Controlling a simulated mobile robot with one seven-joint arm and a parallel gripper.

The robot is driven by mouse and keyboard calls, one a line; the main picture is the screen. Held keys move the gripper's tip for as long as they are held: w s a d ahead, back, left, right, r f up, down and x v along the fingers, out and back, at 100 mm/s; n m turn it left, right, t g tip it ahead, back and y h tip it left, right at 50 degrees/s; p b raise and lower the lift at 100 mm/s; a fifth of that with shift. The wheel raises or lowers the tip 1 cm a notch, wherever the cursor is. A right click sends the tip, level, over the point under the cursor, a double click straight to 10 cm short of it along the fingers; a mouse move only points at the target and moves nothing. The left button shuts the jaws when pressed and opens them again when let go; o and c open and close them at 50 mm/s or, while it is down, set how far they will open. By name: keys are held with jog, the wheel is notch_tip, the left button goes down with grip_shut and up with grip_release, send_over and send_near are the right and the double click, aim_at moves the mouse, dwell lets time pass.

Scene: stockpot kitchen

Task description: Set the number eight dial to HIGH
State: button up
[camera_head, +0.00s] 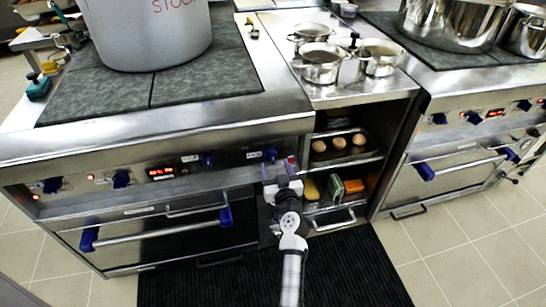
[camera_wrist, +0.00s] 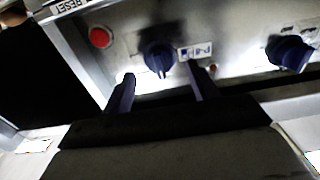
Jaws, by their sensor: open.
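My gripper (camera_head: 278,166) is open in front of the left stove's control panel, at its right end. Close to it in the head view is a blue dial (camera_head: 270,155). In the wrist view, a dark blue dial (camera_wrist: 159,57) lies between and just beyond the open fingertips of my gripper (camera_wrist: 160,72), with nothing held. A label (camera_wrist: 195,50) sits right beside that dial. A second dial (camera_wrist: 290,52) is farther right, and a red button (camera_wrist: 100,38) is to the left. I cannot read any number or setting, so I cannot tell which dial is number eight.
The left stove carries a large grey stockpot (camera_head: 150,35). Its oven handle (camera_head: 155,230) juts out below the panel. Shelves with eggs (camera_head: 339,143) stand to the right, below several small pots (camera_head: 320,62). A second stove (camera_head: 440,165) is farther right. A dark mat (camera_head: 350,265) covers the floor.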

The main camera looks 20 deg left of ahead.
aim_at(273, 161)
jog(key=shift+p+x, duration=0.3)
jog(key=shift+x, duration=1.5)
jog(key=c, duration=1)
